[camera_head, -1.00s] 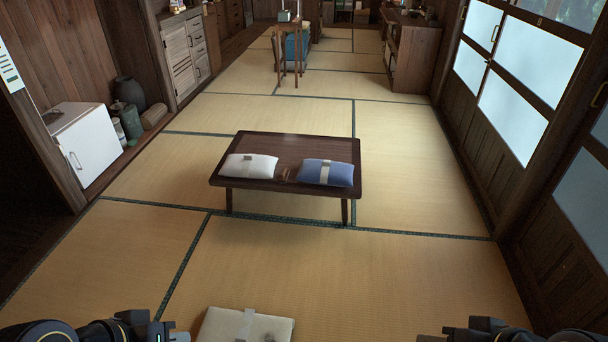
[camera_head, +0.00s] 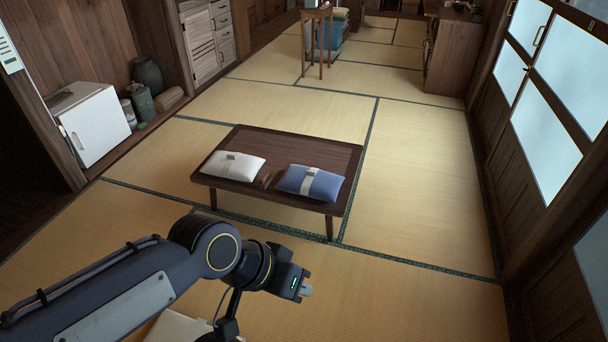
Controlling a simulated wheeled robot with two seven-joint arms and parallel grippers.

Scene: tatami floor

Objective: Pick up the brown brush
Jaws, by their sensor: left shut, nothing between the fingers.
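A low dark wooden table (camera_head: 290,150) stands on the tatami in the middle of the view. A small brown object (camera_head: 265,180), which may be the brown brush, lies near its front edge between two cushions; it is too small to make out clearly. My left gripper (camera_head: 307,290) reaches in from the left, in front of the table and apart from it. It is shut and empty. My right gripper is out of view.
A white cushion (camera_head: 233,165) and a blue cushion (camera_head: 311,183) flank the brown object. A pale flat item (camera_head: 175,330) on the floor is partly hidden by my left arm. A white cabinet (camera_head: 95,125) stands at left. Tatami right of the table is clear.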

